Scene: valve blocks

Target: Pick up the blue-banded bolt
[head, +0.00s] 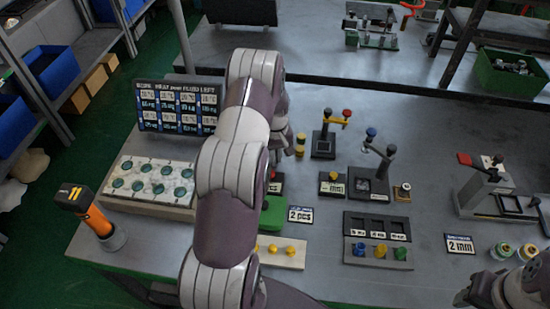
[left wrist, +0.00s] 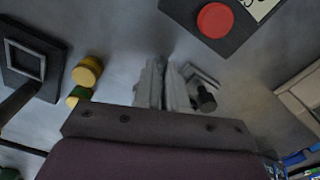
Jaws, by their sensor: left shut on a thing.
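My left gripper (left wrist: 166,84) points down at the grey table in the left wrist view, its fingers close together. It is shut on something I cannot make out. A grey piece with a dark stub (left wrist: 206,99) shows just right of the fingers. In the head view my left gripper (head: 285,148) is mostly hidden behind my own arm. I cannot identify a blue-banded bolt for sure. A blue-topped piece (head: 358,249) stands in the front rack beside a yellow one and a green one. My right gripper (head: 483,294) is at the bottom right, its jaws unclear.
A panel of round pads (head: 150,182) and an orange tool (head: 95,217) are at left.

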